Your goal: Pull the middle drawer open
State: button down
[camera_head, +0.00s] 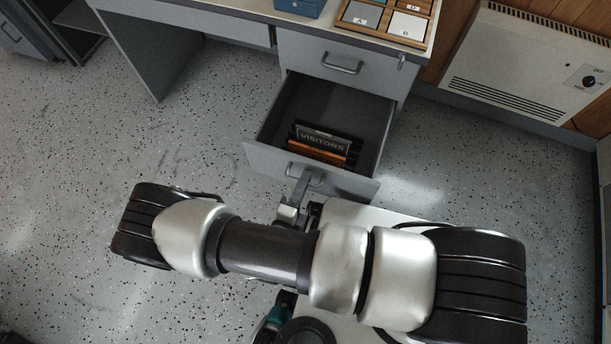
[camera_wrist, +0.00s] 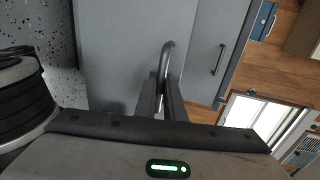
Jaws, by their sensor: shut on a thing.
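The middle drawer (camera_head: 270,160) of the grey desk pedestal stands well open below the shut top drawer (camera_head: 310,55). Inside it lie dark and orange signs, one reading VISITORS (camera_head: 322,141). Its bar handle (camera_head: 318,181) is on the front panel, and it also shows in the wrist view (camera_wrist: 167,50). My gripper (camera_head: 298,190) reaches the handle from the front. In the wrist view my gripper (camera_wrist: 166,82) has its two fingers close on either side of the handle, shut on it. Anything below this drawer is hidden by its front and my arm.
The desk top (camera_head: 240,14) carries a wooden tray (camera_head: 428,30) with labelled compartments and a blue box (camera_head: 301,6). A white wall heater (camera_head: 530,65) is at the right. Speckled floor (camera_head: 70,130) is clear at the left.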

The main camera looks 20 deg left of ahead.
jog(key=c, duration=1.8)
grip_release()
jog(key=shift+c, duration=0.2)
jog(key=shift+s, duration=0.1)
